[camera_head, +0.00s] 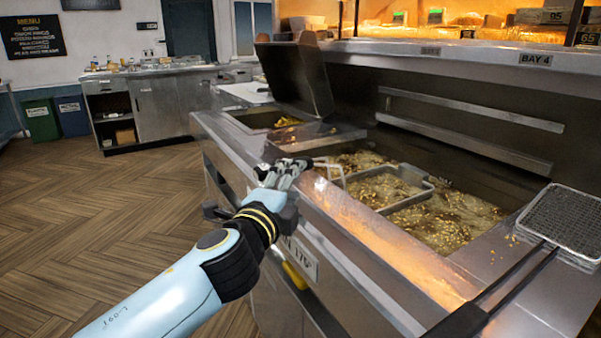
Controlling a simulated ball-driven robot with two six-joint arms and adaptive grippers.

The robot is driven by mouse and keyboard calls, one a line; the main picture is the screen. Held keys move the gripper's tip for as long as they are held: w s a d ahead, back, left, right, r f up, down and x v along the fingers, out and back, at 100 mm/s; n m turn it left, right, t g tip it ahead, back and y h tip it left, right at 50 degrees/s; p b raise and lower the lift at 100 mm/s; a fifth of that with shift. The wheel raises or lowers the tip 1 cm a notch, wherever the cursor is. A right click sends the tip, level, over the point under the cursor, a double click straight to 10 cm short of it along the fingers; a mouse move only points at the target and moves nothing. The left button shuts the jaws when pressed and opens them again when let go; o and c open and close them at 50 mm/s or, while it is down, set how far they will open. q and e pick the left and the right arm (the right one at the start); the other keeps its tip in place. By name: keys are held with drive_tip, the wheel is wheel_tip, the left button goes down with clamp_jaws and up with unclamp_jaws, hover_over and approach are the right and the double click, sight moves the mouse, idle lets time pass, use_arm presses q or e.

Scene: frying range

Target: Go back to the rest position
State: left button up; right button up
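One arm of mine, the left, comes in from the lower left. My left gripper (287,172) is over the front edge of the fryer (375,232). Its fingers are close to the pale handle end of a wire basket (408,178) that sits in the bubbling oil (455,222). I cannot tell whether the fingers touch or hold that handle, or how far apart they are. My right gripper is out of view.
A mesh skimmer (565,218) with a long dark handle lies on the fryer's right ledge. A raised lid (293,80) stands over the far vat. Wooden floor (90,215) is open on the left. A steel counter (165,105) and bins (42,120) stand behind.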

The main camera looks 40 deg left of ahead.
use_arm(q)
drive_tip(key=s+a+f+n+g+y, duration=0.1)
drive_tip(key=s+f+n+g, duration=0.3)
drive_tip(key=s, duration=0.3)
drive_tip(key=s+a+f+n+g, duration=0.1)
drive_tip(key=s+f+n+g, duration=0.15)
drive_tip(key=s+n, duration=0.35)
drive_tip(key=s+d+f+n+g+h, duration=0.35)
drive_tip(key=s+d+g+h, duration=0.45)
drive_tip(key=s, duration=0.6)
wheel_tip(320, 180, down, 28)
drive_tip(key=s+a+y, duration=0.2)
drive_tip(key=s+f+g, duration=0.1)
drive_tip(key=s+f, duration=1.4)
drive_tip(key=s, duration=0.2)
drive_tip(key=shift+s+a+f+g+b, duration=0.25)
drive_tip(key=shift+s+f+g+b, duration=0.05)
drive_tip(key=shift+s+g, duration=0.1)
drive_tip(key=shift+n, duration=0.25)
